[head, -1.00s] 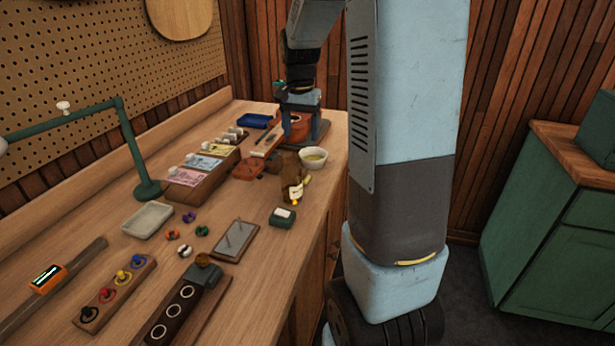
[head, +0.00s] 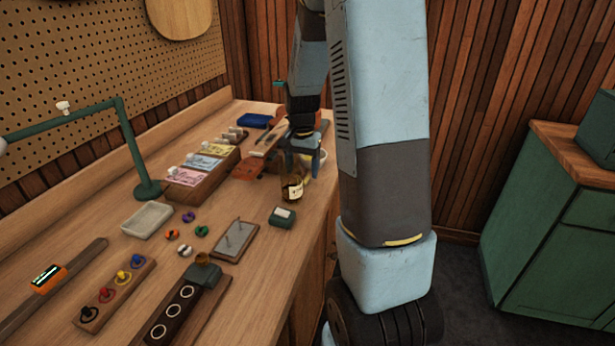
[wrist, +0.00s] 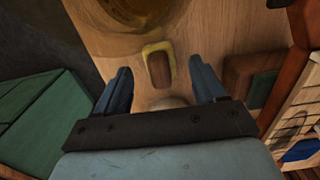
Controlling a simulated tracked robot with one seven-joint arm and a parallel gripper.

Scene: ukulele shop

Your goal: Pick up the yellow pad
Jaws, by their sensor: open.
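The yellow pad (wrist: 147,50) lies on the bench in the wrist view, with a yellow rim around a brown middle. It sits between and just beyond my fingertips, with bare wood around it. My gripper (wrist: 162,76) is open, with one finger on each side and nothing between them touching. A little yellow (head: 307,174) shows beside the bottle there; most of the pad is hidden.
The bottle's dark round glass (wrist: 130,12) stands close beyond the pad in the wrist view. A white bowl (head: 323,156) is partly hidden behind my gripper. A card rack (head: 203,176) is to the left.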

